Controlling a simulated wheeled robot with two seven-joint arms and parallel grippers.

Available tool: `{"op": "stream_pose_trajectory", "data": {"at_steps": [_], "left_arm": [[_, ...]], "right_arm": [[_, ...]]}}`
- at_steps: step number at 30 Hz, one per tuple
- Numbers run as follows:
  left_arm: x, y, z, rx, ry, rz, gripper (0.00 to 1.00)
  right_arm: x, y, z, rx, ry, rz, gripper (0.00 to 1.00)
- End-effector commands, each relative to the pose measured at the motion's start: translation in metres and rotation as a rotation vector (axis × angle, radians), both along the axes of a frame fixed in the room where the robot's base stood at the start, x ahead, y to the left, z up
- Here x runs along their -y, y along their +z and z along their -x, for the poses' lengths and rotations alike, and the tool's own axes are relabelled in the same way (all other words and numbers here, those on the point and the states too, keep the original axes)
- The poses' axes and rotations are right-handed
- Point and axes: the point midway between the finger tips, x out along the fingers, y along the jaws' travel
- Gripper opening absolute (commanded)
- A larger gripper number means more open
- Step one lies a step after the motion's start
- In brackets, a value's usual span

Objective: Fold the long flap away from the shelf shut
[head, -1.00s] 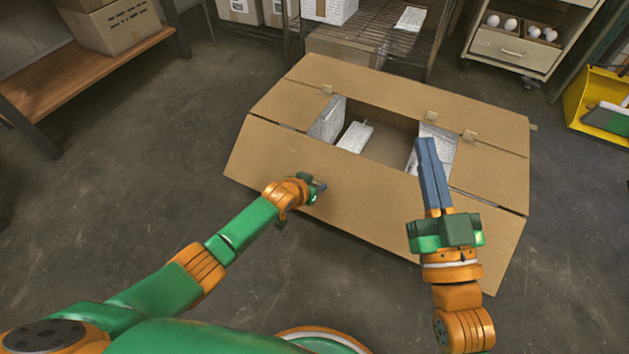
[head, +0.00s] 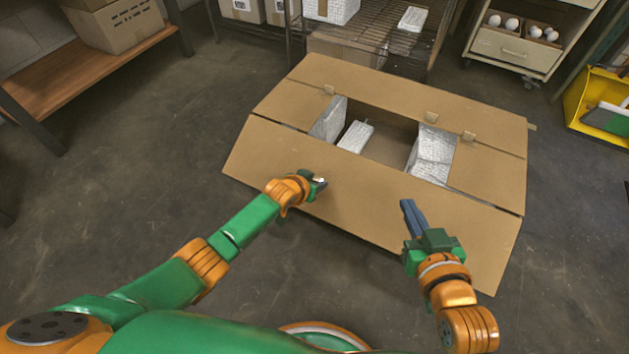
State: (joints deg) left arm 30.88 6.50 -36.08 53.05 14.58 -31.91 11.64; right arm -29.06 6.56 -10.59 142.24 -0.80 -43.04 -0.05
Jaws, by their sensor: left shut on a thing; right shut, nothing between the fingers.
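The large cardboard box (head: 400,84) stands on the floor below the shelf (head: 390,42). Its long flap away from the shelf (head: 365,205) is folded outward, on my side, and slopes down. The long flap by the shelf lies flat over the top, and short flaps (head: 283,104) (head: 487,172) lie inward at both ends. My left gripper (head: 320,184) is shut on the near long flap, left of its middle; the grasp itself is small in view. My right gripper (head: 406,204) is shut and empty in front of the near flap's right half; the gap to it cannot be judged.
White wrapped packages (head: 355,137) (head: 432,155) show through the middle opening. A wooden bench (head: 90,75) is at upper left, a drawer cart (head: 515,50) and a yellow bin (head: 590,100) at upper right. The floor left of the box is clear.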

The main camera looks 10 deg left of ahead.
Motion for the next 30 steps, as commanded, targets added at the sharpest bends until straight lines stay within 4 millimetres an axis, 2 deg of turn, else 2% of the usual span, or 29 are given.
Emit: {"op": "stream_pose_trajectory", "data": {"at_steps": [1, 5, 6, 8, 9, 19, 23, 26, 30], "left_arm": [[0.002, 0.01, -0.007, 0.031, -0.001, 0.008, 0.0], [0.001, 0.01, -0.007, 0.031, -0.001, 0.008, 0.0], [0.002, 0.01, -0.007, 0.031, -0.001, 0.008, 0.55], [0.001, 0.009, -0.007, 0.028, -0.001, 0.008, 0.72], [0.001, 0.008, -0.006, 0.026, -0.001, 0.007, 0.75], [0.001, 0.006, -0.003, 0.017, -0.001, 0.004, 0.75], [0.0, 0.009, 0.0, 0.014, -0.001, 0.005, 0.75], [-0.001, 0.013, 0.003, 0.014, -0.002, 0.004, 0.75], [-0.003, 0.018, 0.008, 0.014, -0.002, 0.004, 0.75]], "right_arm": [[0.0, 0.001, 0.0, 0.0, 0.0, 0.0, 0.0], [0.0, 0.001, 0.0, 0.001, 0.0, 0.0, 0.0], [0.0, 0.001, 0.0, 0.001, 0.0, 0.0, 0.0], [0.0, 0.001, 0.0, 0.001, 0.0, 0.0, 0.0], [0.0, 0.001, 0.0, 0.001, 0.0, 0.0, 0.0], [0.0, 0.0, 0.001, -0.009, 0.0, 0.002, 0.0], [0.007, -0.025, 0.015, -0.159, -0.012, 0.033, 0.0], [0.015, -0.05, 0.036, -0.324, -0.024, 0.064, 0.0], [0.026, -0.08, 0.074, -0.559, -0.038, 0.105, 0.0]]}}
